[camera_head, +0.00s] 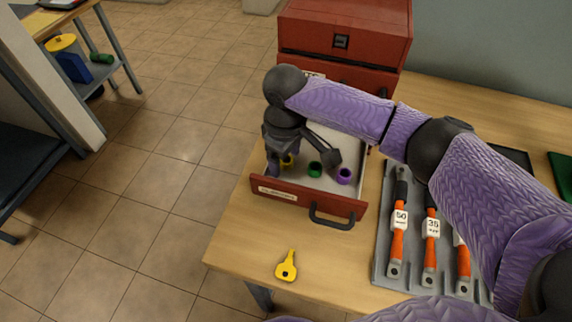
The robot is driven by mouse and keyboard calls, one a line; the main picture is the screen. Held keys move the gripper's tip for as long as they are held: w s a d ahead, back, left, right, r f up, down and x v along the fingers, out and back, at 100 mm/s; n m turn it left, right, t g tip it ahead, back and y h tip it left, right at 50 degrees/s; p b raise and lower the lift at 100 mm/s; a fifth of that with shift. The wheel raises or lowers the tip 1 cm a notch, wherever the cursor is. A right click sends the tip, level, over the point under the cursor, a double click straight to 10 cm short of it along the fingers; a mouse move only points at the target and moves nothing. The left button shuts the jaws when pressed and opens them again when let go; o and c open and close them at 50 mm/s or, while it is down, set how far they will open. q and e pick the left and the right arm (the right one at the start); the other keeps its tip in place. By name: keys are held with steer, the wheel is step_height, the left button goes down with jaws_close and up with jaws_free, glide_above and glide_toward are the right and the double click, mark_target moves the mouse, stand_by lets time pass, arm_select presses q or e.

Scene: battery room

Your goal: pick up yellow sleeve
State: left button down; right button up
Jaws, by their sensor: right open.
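The yellow sleeve (288,161) lies in the open drawer (308,199) of the red cabinet, near its left side, and is partly hidden by my right gripper. My right gripper (302,162) is over the drawer with its jaws apart, one finger on each side of the yellow sleeve in the picture. I cannot tell whether it touches the sleeve. A green sleeve (315,169) and a purple sleeve (344,176) stand to the right in the same drawer. My left gripper is not in view.
The red cabinet (345,38) stands on a wooden bench (235,235). A yellow key-shaped tag (286,266) lies in front of the drawer. A grey tray (383,240) with orange-handled tools is to the right. A shelf with several items stands far left.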

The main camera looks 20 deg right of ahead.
jaws_close()
stand_by(0.3)
steer(key=shift+w+r, duration=0.1)
steer(key=shift+r, duration=0.05)
